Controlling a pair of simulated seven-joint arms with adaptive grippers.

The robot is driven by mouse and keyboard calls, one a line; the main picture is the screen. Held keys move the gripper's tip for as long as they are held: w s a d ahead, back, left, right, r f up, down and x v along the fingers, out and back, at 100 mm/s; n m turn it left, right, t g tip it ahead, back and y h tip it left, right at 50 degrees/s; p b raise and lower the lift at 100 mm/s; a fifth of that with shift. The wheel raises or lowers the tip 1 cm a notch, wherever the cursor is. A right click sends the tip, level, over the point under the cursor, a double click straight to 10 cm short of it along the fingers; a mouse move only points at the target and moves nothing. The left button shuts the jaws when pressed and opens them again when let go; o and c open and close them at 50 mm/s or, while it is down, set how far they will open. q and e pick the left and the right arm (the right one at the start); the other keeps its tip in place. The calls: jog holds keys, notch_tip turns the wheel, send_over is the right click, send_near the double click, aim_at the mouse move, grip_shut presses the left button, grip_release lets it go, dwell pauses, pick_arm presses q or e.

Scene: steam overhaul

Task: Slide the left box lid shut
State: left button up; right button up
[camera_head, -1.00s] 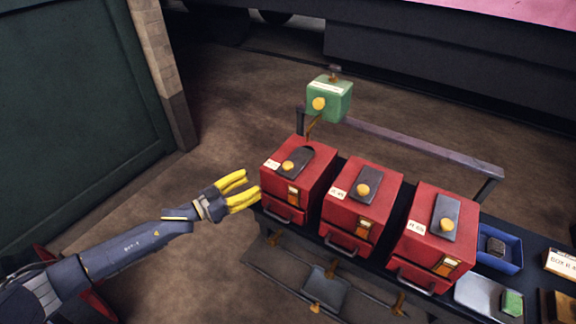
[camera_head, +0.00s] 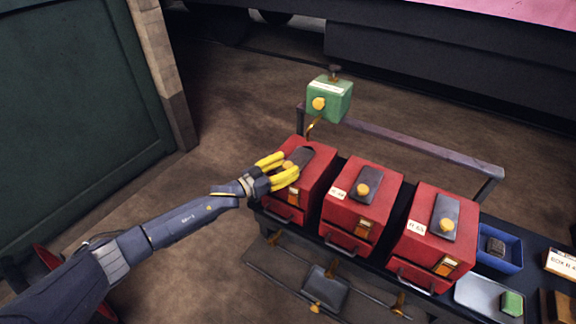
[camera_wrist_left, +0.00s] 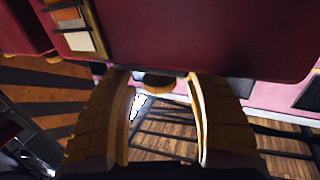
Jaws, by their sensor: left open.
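The left red box (camera_head: 315,178) stands at the left end of a row of similar boxes. Its dark lid (camera_head: 303,154) lies on the sloped top, partly covered by my left gripper (camera_head: 290,166). The yellow knob of this lid is largely hidden behind the fingers in the head view. My left gripper's yellow fingers are open over the box top, at the knob. In the left wrist view the open fingers (camera_wrist_left: 162,85) show, with a small brownish round part (camera_wrist_left: 158,82) between them that looks like the knob. Contact cannot be told. My right gripper is not in view.
The middle red box (camera_head: 372,205) and right red box (camera_head: 425,250) stand close by, with grey lids and yellow knobs. A green box (camera_head: 330,99) stands behind, near a rail (camera_head: 410,140). A blue tray (camera_head: 512,262) lies right. Floor left of the row is clear.

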pick_arm(q)
jog(key=shift+o, duration=0.3)
jog(key=shift+w+d, duration=0.15)
jog(key=shift+d, duration=0.05)
grip_shut()
dwell(0.4)
